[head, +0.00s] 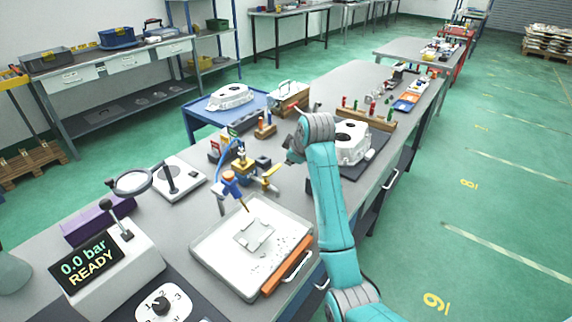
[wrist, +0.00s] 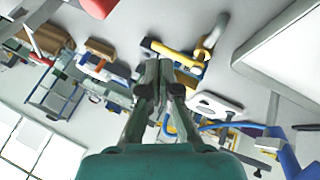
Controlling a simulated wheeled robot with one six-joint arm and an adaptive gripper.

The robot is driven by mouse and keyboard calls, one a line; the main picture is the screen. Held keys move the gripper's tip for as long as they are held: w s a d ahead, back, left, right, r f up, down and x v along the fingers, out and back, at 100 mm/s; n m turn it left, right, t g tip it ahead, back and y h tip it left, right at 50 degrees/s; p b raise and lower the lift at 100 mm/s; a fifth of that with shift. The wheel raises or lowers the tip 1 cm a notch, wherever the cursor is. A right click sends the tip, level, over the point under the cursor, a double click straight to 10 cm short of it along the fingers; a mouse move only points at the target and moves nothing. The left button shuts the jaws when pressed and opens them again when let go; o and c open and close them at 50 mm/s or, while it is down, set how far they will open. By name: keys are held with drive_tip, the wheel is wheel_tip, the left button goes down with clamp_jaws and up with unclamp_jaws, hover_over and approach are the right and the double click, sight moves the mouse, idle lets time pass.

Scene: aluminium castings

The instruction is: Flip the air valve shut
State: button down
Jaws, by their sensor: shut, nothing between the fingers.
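The air valve's yellow lever (head: 270,179) sits on the bench behind the white tray, to the right of the blue-and-orange tool. In the head view my gripper (head: 292,156) hangs above and right of the lever, partly hidden by my wrist.
The display (head: 87,262) reads 0.0 bar READY. A white tray (head: 215,240) with an orange-edged front lies nearer. A white casting (head: 352,143) stands right of my wrist. A magnifier stand (head: 178,178) is at left. Small fixtures (head: 241,163) crowd the bench left of my gripper.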

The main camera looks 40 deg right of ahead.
drive_tip(key=shift+v, duration=2.2)
drive_tip(key=shift+f, duration=0.1)
